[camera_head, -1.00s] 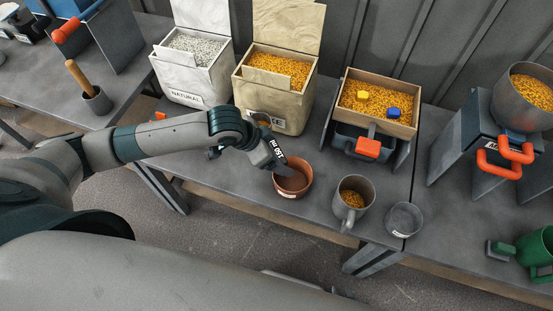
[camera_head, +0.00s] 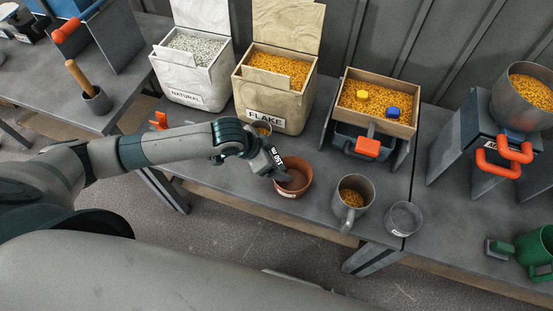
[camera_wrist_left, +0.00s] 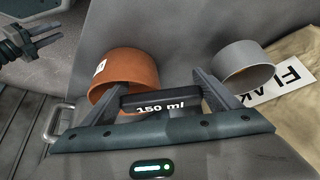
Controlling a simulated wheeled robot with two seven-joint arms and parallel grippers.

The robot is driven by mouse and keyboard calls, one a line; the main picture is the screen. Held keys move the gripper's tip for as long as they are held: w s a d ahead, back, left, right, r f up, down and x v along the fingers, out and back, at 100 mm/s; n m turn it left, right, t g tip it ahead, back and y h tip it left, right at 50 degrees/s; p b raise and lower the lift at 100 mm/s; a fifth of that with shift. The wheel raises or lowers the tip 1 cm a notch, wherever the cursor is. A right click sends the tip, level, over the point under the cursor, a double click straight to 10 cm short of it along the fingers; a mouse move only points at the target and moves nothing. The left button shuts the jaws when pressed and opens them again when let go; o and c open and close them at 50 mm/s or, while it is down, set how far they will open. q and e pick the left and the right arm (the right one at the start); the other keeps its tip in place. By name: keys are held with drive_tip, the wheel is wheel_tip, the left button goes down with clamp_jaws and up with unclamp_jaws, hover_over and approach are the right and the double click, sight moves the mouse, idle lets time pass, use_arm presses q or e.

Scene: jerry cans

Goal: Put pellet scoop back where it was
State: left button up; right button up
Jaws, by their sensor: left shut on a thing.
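My left gripper (camera_head: 280,170) shows in the head view at the left rim of a terracotta cup (camera_head: 297,186) on the table. In the left wrist view (camera_wrist_left: 172,103) its fingers are shut on a dark block marked "150 ml" (camera_wrist_left: 160,107), which looks like the scoop's handle. In that view the terracotta cup (camera_wrist_left: 125,75) is behind the left finger and a grey cup (camera_wrist_left: 243,78) behind the right one. Which cup joins the handle is hidden. The grey cup (camera_head: 262,128) holds yellow flakes in the head view. My right gripper (camera_wrist_left: 48,34) shows small in the wrist view, fingers apart.
The FLAKE bin (camera_head: 266,116) and NATURAL bin (camera_head: 190,98) stand behind. The front table strip left of the terracotta cup is bare.

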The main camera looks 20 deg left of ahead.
use_arm(q)
drive_tip(key=shift+f, duration=0.3)
drive_tip(key=o, duration=1.7)
drive_tip(key=shift+r, duration=0.55)
drive_tip(key=shift+v, duration=5.95)
use_arm(e)
drive_tip(key=shift+w+a+r+t, duration=0.15)
drive_tip(key=shift+w+a+r, duration=0.1)
drive_tip(key=shift+w, duration=0.2)
drive_tip(key=shift+w+a+r+t, duration=0.15)
drive_tip(key=shift+w+r, duration=0.05)
drive_tip(key=shift+w, duration=0.25)
drive_tip(key=shift+s, duration=0.1)
